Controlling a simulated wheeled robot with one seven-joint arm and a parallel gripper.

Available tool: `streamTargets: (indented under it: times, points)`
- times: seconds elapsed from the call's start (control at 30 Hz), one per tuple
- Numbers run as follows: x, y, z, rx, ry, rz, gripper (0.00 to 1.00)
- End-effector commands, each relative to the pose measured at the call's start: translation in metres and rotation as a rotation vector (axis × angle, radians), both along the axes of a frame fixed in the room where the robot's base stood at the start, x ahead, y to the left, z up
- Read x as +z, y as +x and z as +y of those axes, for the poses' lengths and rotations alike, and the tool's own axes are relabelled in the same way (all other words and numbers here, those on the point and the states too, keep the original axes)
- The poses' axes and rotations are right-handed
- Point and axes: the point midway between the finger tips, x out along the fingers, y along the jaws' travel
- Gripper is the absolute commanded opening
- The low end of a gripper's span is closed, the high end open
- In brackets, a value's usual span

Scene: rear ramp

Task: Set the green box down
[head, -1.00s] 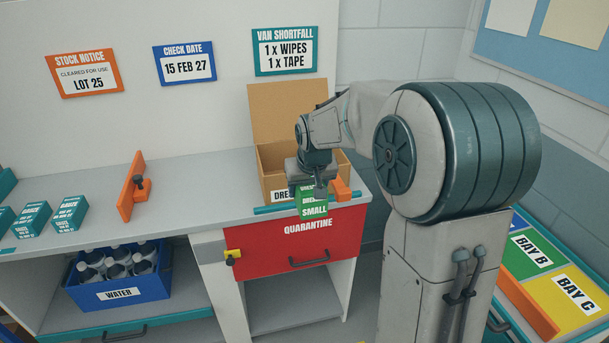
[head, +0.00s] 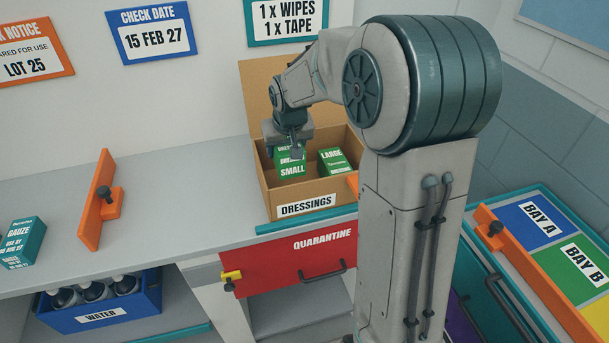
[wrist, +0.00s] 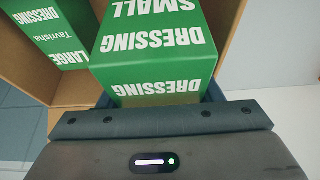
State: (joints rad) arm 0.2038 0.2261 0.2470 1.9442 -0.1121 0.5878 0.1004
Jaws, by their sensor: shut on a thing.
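The green box (head: 291,163), marked small dressing, is in my gripper (head: 290,150) at the left side of the open cardboard dressings box (head: 308,206). My gripper is shut on it. In the wrist view the green box (wrist: 155,55) fills the middle, upright between the jaws, with the carton's walls around it. I cannot tell whether its underside touches the carton floor. A second green box (head: 335,161), marked large, stands in the carton to the right, apart from it; it also shows in the wrist view (wrist: 45,38).
The carton stands on the grey worktop (head: 180,215) above the red quarantine drawer (head: 300,262). Its flap is raised at the back. An orange divider (head: 100,200) and a gauze box (head: 23,243) are to the left. Worktop between divider and carton is clear.

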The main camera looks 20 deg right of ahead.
Motion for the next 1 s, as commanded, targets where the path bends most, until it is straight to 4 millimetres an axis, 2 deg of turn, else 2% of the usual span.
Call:
streamTargets:
  times: [0.23,0.47,0.63,0.73,1.0]
  points:
    - [-0.046,-0.001,-0.006,-0.009,-0.001,0.004,0.3]
    - [-0.07,-0.001,-0.006,-0.009,-0.001,0.001,0.3]
    - [-0.095,-0.001,-0.005,-0.008,0.0,0.003,0.3]
    - [-0.102,-0.001,-0.004,-0.007,0.0,0.0,0.3]
    - [-0.103,0.0,-0.004,-0.007,0.0,-0.001,0.3]
